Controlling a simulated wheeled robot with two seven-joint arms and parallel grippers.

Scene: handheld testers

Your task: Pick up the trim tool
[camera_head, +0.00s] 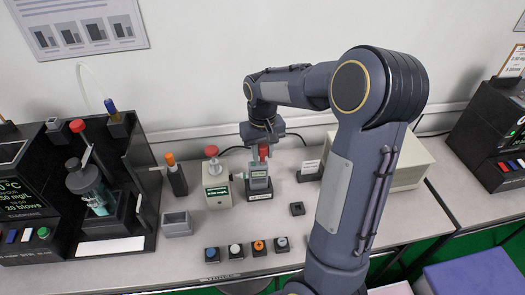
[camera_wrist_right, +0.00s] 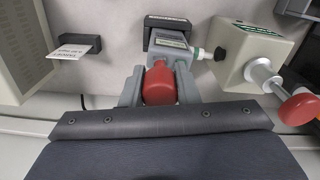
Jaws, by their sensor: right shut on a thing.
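The trim tool shows as a rounded red handle (camera_wrist_right: 160,84) in the wrist view and as a small red piece (camera_head: 263,152) in the head view. My right gripper (camera_wrist_right: 159,90) is shut on it, with a grey finger on each side. Its lower end is hidden. Directly below is a grey handheld tester (camera_wrist_right: 172,45) in a black labelled base; it also shows in the head view (camera_head: 258,174). I cannot tell whether the tool touches the tester. My left gripper is not in view.
A beige box (camera_head: 217,189) with a red-topped knob stands just left of the tester. A black card holder (camera_head: 308,173) stands to the right. Several buttons (camera_head: 235,251) line the front. An orange-topped holder (camera_head: 176,180) and a grey cup (camera_head: 177,223) are further left.

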